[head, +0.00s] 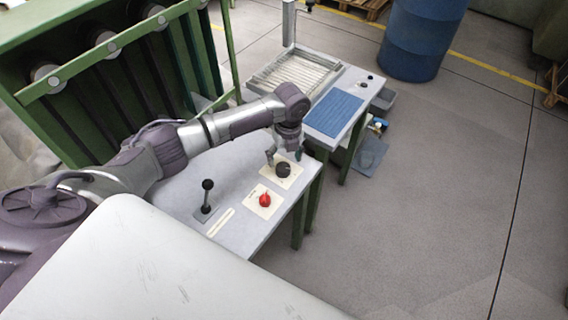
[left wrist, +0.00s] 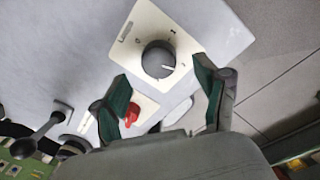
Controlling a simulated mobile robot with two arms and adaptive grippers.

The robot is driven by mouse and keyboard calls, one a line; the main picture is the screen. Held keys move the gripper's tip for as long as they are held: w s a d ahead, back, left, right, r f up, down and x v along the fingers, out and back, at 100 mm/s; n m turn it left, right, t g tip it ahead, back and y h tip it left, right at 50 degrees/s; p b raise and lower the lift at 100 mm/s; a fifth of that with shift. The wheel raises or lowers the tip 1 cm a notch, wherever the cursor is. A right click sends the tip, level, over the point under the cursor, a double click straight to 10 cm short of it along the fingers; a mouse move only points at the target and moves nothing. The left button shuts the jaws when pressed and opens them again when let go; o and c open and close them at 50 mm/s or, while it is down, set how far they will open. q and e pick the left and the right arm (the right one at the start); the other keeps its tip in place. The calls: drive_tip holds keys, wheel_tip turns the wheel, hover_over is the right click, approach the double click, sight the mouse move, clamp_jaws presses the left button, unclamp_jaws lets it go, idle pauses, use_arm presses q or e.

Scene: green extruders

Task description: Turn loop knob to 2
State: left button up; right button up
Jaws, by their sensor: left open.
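A dark round knob (head: 283,170) sits on a cream square plate on the grey table. In the left wrist view the same knob (left wrist: 158,59) is near the top middle, with printed marks around it and small lettering at the plate's upper left. A white line on the knob points toward the right side of the picture. My left gripper (head: 285,156) is over the knob in the head view. In the left wrist view its two green-padded fingers (left wrist: 162,72) are spread, one on each side below the knob, not closed on it. My right gripper is not in view.
A red knob (head: 265,200) on its own plate and a black ball-topped lever (head: 206,196) stand nearby on the table (head: 240,158). A second table with a blue ribbed mat (head: 334,112) is behind. A blue barrel (head: 422,38) stands further back. The floor at right is clear.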

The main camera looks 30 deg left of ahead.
sight(287, 166)
use_arm(q)
wheel_tip(287, 166, up, 8)
drive_tip(key=shift+w+d, duration=0.2)
idle(0.5)
